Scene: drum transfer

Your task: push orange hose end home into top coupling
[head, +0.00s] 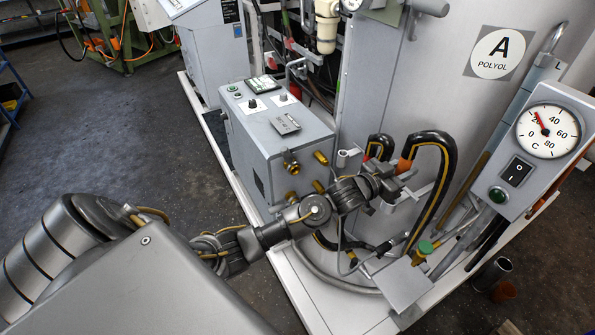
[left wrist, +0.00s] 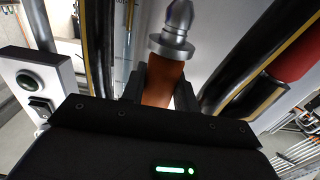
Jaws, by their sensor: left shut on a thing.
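The orange hose end (head: 404,165) is an orange sleeve on a black hose with a yellow stripe. My left gripper (head: 393,182) is shut on it. In the left wrist view, the fingers of my left gripper (left wrist: 160,92) flank the orange sleeve (left wrist: 163,82), and a bare metal nozzle (left wrist: 175,28) sticks out beyond it. Brass couplings show on the side of the grey box, an upper one (head: 290,163) and another upper one (head: 320,157) to its right. The hose end is apart from them, to the right. My right gripper is not seen.
A second striped hose with a red sleeve (head: 378,150) hangs close behind my gripper; its red part also shows in the left wrist view (left wrist: 300,48). A large grey drum (head: 400,90) stands behind. A gauge panel (head: 540,150) is at the right.

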